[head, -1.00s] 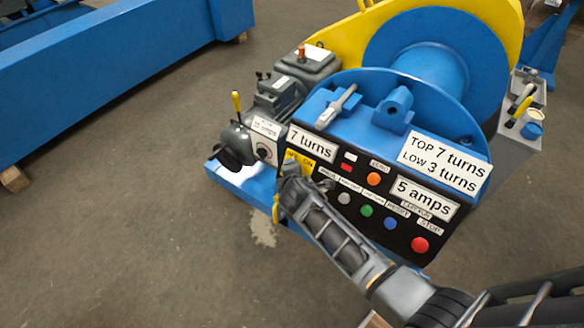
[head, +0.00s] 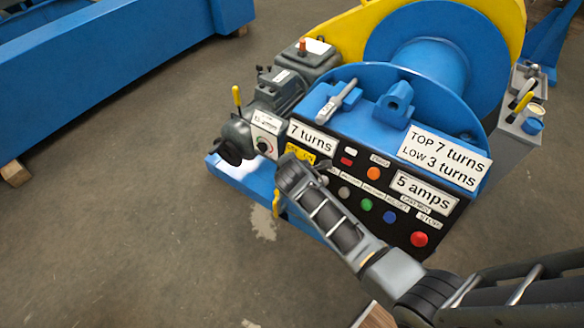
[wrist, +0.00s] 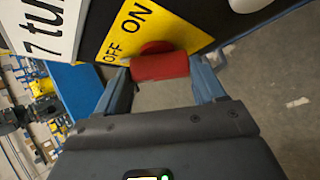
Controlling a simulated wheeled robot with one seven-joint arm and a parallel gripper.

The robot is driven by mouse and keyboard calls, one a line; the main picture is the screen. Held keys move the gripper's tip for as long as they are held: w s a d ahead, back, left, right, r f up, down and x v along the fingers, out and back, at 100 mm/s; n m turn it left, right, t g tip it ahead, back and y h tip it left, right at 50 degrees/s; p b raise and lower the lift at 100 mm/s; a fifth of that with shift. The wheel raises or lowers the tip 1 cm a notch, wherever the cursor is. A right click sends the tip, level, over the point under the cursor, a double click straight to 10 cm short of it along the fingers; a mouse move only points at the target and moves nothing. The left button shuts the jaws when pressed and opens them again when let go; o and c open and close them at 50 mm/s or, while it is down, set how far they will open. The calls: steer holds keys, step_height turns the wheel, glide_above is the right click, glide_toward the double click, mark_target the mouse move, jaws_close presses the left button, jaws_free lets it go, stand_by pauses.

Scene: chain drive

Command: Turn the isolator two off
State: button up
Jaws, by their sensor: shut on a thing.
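The isolator's red handle (wrist: 160,66) sits against a yellow plate (wrist: 128,32) marked OFF and ON in the wrist view. My gripper (wrist: 159,72) is shut on this handle, with one finger at each end of it. The handle lies nearly level in the wrist picture, close to the OFF word. In the head view the yellow plate (head: 300,152) is on the left end of the black control panel (head: 330,165), partly covered by my arm. The handle and the fingertips are hidden there.
The panel carries several buttons, including a red one (head: 419,239), to the right of my arm. A grey motor with a yellow lever (head: 236,96) stands left of the panel. A blue drum (head: 435,65) is behind.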

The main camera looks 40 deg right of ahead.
steer(key=o, duration=1)
steer(key=shift+o, duration=0.2)
steer(key=v, duration=0.7)
steer(key=shift+s+a+r, duration=0.2)
steer(key=shift+r, duration=0.05)
steer(key=s+a+r+m+t+y+b, duration=0.1)
steer(key=s+a+m+t+y, duration=0.2)
steer(key=s, duration=0.7)
steer(key=s+a+r+m+t+y, duration=0.1)
steer(key=s+a+r+m, duration=0.3)
steer(key=s, duration=0.6)
steer(key=s+a+r+m+t+y, duration=0.1)
steer(key=s+a+r+m+t, duration=0.1)
steer(key=s+r, duration=0.5)
steer(key=s+a+r+m+t, duration=0.2)
steer(key=s+r+m, duration=0.3)
steer(key=r, duration=0.5)
steer(key=s+a, duration=0.1)
steer(key=s, duration=0.1)
steer(key=shift+s+a+r+y, duration=0.25)
steer(key=shift+s+a+y, duration=0.1)
steer(key=shift+a+y, duration=0.05)
